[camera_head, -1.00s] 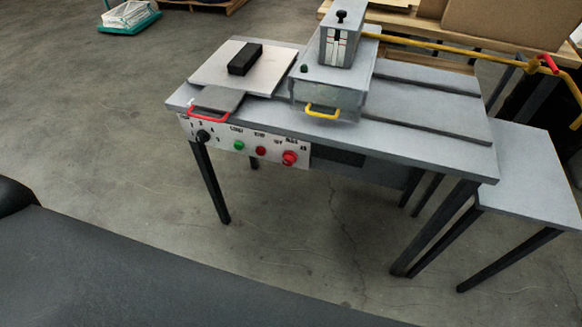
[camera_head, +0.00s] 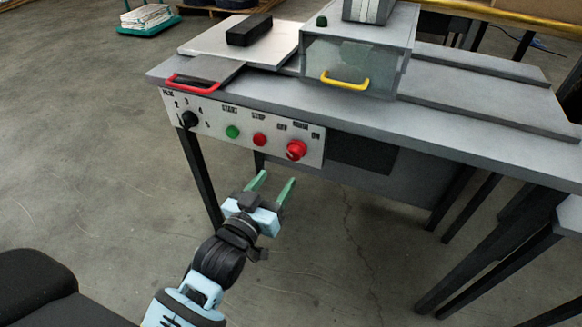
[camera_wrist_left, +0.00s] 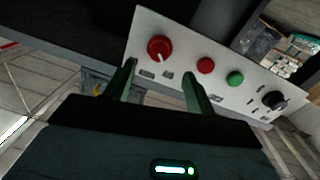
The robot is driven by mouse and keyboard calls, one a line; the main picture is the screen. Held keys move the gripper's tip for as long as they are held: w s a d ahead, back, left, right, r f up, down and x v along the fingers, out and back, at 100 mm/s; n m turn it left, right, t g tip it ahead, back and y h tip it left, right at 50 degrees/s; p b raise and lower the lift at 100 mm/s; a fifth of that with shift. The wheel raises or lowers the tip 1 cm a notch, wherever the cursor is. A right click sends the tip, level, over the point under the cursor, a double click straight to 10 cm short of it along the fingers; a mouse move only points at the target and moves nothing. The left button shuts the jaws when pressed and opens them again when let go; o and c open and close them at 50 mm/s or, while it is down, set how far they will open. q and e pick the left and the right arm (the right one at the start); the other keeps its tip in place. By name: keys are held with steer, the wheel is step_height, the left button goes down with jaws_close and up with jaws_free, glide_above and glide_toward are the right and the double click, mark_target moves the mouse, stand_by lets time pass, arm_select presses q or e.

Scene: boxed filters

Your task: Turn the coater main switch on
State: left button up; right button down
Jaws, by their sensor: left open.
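The coater (camera_head: 470,120) is a grey table-like machine with a white control panel (camera_head: 215,118) on its front edge. The main switch (camera_head: 296,150) is a red knob at the panel's right end, between OFF and ON lettering. It also shows in the left wrist view (camera_wrist_left: 160,48), at the panel's left, with a pale mark on its lower side. My left gripper (camera_head: 275,181) is open and empty, with green fingers below and in front of the panel. In the left wrist view its fingertips (camera_wrist_left: 158,70) lie just below the red knob, apart in the picture. My right gripper is out of view.
The panel also bears a red STOP button (camera_head: 259,139), a green START button (camera_head: 232,132) and a black selector knob (camera_head: 188,119). Above are a red handle (camera_head: 193,84) and a yellow handle (camera_head: 345,80). Open floor lies in front.

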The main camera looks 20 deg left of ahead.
mark_target(292, 157)
arm_select(q)
steer(key=shift+w+r, duration=0.1)
steer(key=shift+r, duration=0.05)
steer(key=shift+w+d+b, duration=0.2)
steer(key=shift+w+b, duration=0.05)
steer(key=shift+w, duration=1.65)
steer(key=shift+w+d+b, duration=0.15)
steer(key=shift+w+b, duration=0.05)
steer(key=shift+w, duration=1.7)
